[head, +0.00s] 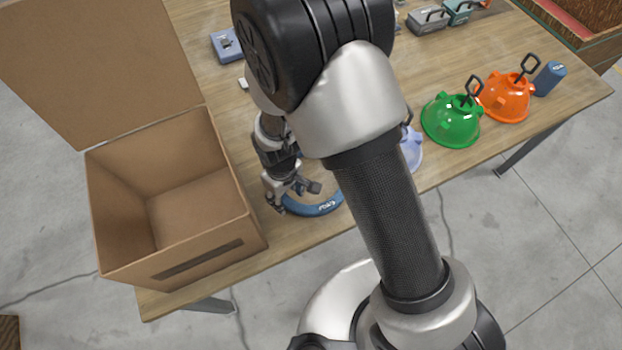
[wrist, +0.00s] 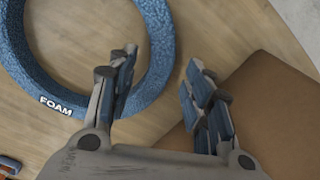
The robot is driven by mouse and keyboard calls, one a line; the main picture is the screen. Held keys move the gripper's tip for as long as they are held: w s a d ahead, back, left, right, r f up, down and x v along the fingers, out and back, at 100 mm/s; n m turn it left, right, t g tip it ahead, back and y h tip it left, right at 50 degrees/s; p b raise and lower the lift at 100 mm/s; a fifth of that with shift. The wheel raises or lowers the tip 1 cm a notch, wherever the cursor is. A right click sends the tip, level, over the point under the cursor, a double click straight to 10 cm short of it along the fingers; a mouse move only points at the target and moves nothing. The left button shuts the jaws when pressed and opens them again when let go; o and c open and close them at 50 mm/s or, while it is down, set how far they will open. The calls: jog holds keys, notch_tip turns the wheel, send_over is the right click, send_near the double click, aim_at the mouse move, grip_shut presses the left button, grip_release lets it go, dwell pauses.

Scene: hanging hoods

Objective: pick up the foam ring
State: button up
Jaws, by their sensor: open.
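The blue foam ring (wrist: 163,45) lies flat on the wooden table and is marked FOAM. In the head view the ring (head: 316,209) is partly hidden by my gripper and arm. My gripper (wrist: 160,72) is open and empty over the ring's edge. In the wrist view one finger overlaps the inside of the ring and the other is outside it, so the ring's band runs between them. In the head view my gripper (head: 290,200) is at the ring's left side. I cannot tell how far the fingertips are above the table.
An open cardboard box (head: 215,245) stands just left of my gripper, and its side shows close by in the wrist view (wrist: 262,110). A green hood (head: 450,122), an orange hood (head: 503,100) and a blue cylinder (head: 550,78) stand to the right on the table (head: 480,60).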

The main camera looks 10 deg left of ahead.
notch_tip(320, 180, down, 2)
jog(key=shift+f, duration=0.25)
jog(key=shift+r, duration=0.1)
jog(key=shift+c, duration=0.3)
jog(key=c, duration=0.9)
